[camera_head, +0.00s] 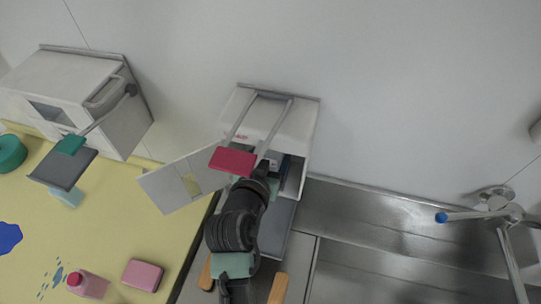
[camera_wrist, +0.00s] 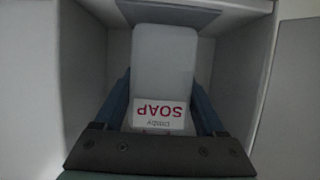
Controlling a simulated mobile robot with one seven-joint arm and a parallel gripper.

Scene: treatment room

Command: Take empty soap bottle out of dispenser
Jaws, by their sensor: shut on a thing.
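The dispenser (camera_head: 290,118) is a white wall box with a red lever pad (camera_head: 233,161); its front door (camera_head: 180,184) hangs open to the left. The soap bottle (camera_wrist: 163,62) is a pale, whitish container inside the dispenser, with a white label reading SOAP in red, upside down in the wrist view. My gripper (camera_wrist: 162,100) reaches inside the box with its blue fingers on either side of the bottle, shut on it. In the head view my arm and the box hide most of the bottle and the fingertips.
A second dispenser (camera_head: 65,85) with a green pad (camera_head: 70,145) hangs to the left. On the yellow counter (camera_head: 120,225) are a pink bottle (camera_head: 88,285), a pink block (camera_head: 142,275) and a blue item (camera_head: 8,238). A steel sink (camera_head: 385,262) with a tap (camera_head: 512,214) lies right.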

